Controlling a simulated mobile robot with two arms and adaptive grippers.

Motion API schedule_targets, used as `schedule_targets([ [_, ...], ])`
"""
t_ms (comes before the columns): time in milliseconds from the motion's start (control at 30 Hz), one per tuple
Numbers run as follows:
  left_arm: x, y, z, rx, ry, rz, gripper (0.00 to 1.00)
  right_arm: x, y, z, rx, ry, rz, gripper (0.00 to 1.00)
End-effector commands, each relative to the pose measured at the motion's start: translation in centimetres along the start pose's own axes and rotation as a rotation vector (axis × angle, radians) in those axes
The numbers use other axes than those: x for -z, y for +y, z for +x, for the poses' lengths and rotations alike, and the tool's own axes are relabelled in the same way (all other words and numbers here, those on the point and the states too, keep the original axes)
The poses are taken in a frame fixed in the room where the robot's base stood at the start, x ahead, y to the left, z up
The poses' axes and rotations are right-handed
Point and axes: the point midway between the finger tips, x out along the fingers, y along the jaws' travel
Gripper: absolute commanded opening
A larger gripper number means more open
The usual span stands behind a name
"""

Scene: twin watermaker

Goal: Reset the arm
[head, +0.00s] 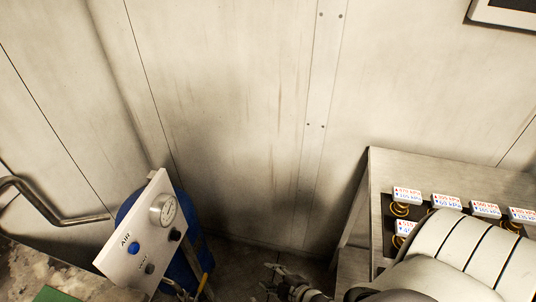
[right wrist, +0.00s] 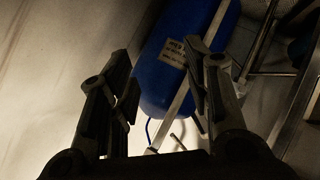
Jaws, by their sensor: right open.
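My right arm (head: 460,258), with white links, comes in from the lower right in the head view. Its dark gripper (head: 272,284) is at the bottom centre, right of the blue tank and small in the picture. In the right wrist view the two fingers of my right gripper (right wrist: 160,95) stand wide apart with nothing held between them. The blue tank (right wrist: 165,75) shows beyond and between the fingers, with a pale label and a strap. My left gripper is in neither view.
A panel marked AIR (head: 135,235) with a gauge (head: 163,209) stands before the blue tank (head: 187,262) at lower left. A metal cabinet (head: 390,165) with several small pressure displays is at right. A bent pipe (head: 50,212) is at far left. Walls close off the back.

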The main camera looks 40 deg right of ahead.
Motion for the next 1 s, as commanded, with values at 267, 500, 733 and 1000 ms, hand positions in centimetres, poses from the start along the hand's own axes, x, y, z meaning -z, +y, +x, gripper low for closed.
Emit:
schedule_targets([
  [267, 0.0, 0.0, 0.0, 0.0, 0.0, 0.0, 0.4, -0.2, -0.2, 0.0, 0.003, -0.006, 0.005, 0.45],
  [500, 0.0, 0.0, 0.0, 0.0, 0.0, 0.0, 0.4, -6.5, -8.0, -1.6, 0.126, -0.231, 0.213, 0.45],
  [733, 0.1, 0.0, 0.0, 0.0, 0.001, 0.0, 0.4, -14.3, -19.8, -8.0, 0.296, -0.607, 0.481, 0.45],
  [1000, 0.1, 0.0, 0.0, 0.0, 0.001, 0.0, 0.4, -17.7, -25.7, -13.7, 0.378, -0.841, 0.611, 0.45],
])
